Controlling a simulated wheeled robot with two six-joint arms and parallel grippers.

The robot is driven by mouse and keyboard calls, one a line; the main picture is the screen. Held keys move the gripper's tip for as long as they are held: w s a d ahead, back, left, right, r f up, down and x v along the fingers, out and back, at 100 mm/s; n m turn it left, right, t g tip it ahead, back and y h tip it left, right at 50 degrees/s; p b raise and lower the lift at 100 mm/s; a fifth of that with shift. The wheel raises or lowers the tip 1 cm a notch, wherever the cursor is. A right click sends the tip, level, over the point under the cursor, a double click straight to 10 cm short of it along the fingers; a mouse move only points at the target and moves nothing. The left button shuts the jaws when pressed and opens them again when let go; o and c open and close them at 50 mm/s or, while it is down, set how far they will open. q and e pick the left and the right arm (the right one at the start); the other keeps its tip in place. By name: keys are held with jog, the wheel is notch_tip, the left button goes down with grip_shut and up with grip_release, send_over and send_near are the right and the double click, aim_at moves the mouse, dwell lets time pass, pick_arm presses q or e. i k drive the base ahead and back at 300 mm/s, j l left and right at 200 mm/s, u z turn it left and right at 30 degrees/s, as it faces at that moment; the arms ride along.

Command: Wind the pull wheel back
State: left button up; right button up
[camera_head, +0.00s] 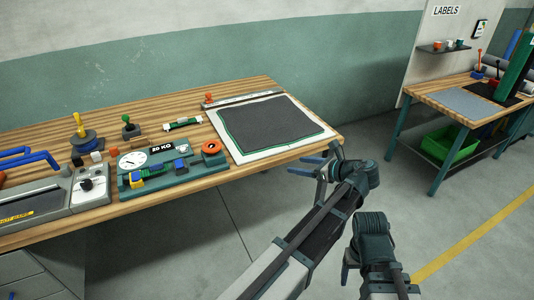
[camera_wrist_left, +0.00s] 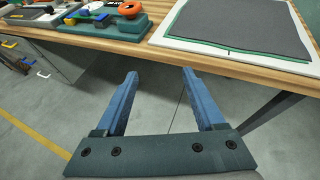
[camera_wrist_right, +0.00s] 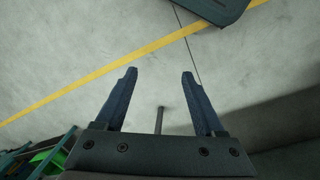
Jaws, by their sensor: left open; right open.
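The orange pull wheel (camera_head: 212,147) with a dark centre sits at the right end of a green tester base (camera_head: 190,171) on the wooden bench. The base carries a round white dial (camera_head: 134,160), a 20 KG plate, and yellow and blue clamps (camera_head: 152,173). The wheel also shows at the top of the left wrist view (camera_wrist_left: 130,9). My left gripper (camera_head: 303,165) is open and empty off the bench's front edge, to the right of the wheel. My right gripper (camera_wrist_right: 158,73) is open and empty over the floor, farther from the bench.
Dark netting on a white board (camera_head: 268,124) lies right of the tester, with a metal ruler (camera_head: 242,98) behind. A grey control box (camera_head: 90,186) stands left of it. A second table (camera_head: 455,98) with a green bin stands at right. Floor between is clear.

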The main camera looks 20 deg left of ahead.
aim_at(212, 147)
jog(key=i+l+u, duration=0.1)
jog(key=u, duration=0.8)
jog(key=i+l+u, duration=0.35)
jog(key=l+u, duration=0.15)
jog(key=l, duration=0.25)
jog(key=i+l+u, duration=0.1)
jog(key=l+u, duration=0.15)
jog(key=l, duration=0.2)
jog(key=i+l, duration=0.1)
jog(key=l, duration=0.35)
jog(key=i+l, duration=0.1)
jog(key=l, duration=0.35)
jog(key=i+j, duration=0.1)
jog(key=j, duration=0.35)
jog(key=u, duration=0.05)
